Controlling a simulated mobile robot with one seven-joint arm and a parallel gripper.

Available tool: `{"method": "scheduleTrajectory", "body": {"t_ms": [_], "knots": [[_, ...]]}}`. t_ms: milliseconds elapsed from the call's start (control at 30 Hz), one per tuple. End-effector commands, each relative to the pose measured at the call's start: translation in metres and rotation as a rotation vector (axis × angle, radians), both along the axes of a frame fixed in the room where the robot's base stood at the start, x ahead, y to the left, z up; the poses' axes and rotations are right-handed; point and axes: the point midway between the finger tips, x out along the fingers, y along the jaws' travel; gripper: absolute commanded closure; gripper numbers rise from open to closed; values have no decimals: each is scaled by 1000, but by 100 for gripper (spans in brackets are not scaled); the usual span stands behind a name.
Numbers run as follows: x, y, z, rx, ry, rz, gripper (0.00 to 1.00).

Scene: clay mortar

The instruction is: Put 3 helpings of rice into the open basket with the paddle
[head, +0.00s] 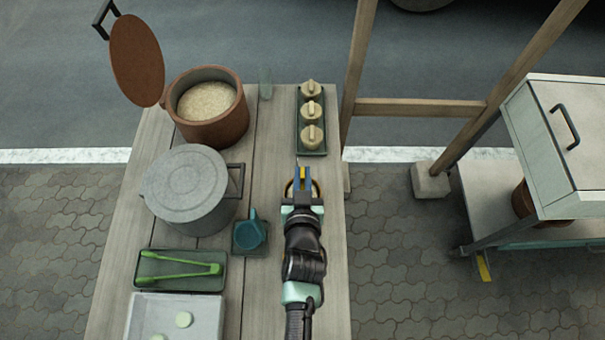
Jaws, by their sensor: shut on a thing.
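The rice (207,101) fills much of a brown clay pot (212,132) at the back left of the table. Its brown lid (137,60) stands tilted up beside it. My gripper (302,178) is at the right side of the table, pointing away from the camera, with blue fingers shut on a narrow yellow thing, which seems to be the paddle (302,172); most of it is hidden. The round tan rim of what looks like the open basket (317,188) shows around and below my fingers. Its inside is hidden, and I cannot tell whether the paddle touches it.
Several items crowd the table (270,130): a dark tray (323,152) with three lidded tan baskets, a grey lidded pot (188,190), a teal jug (250,230), green tongs (180,268), a pale tray (205,318) and a greenish glass-like holder (265,83). A wooden post stands right.

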Motion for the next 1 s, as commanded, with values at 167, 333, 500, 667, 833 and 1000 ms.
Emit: {"method": "scheduleTrajectory", "body": {"t_ms": [167, 333, 500, 667, 833, 1000], "knots": [[-2, 1, -6, 1, 12, 2, 100], [-3, 1, -4, 2, 15, 1, 100], [-3, 1, 12, 2, 14, 1, 100], [-2, 0, 31, 1, 9, 1, 100], [-2, 0, 49, 1, 7, 1, 100], [-1, 0, 66, 0, 6, 0, 100]]}}
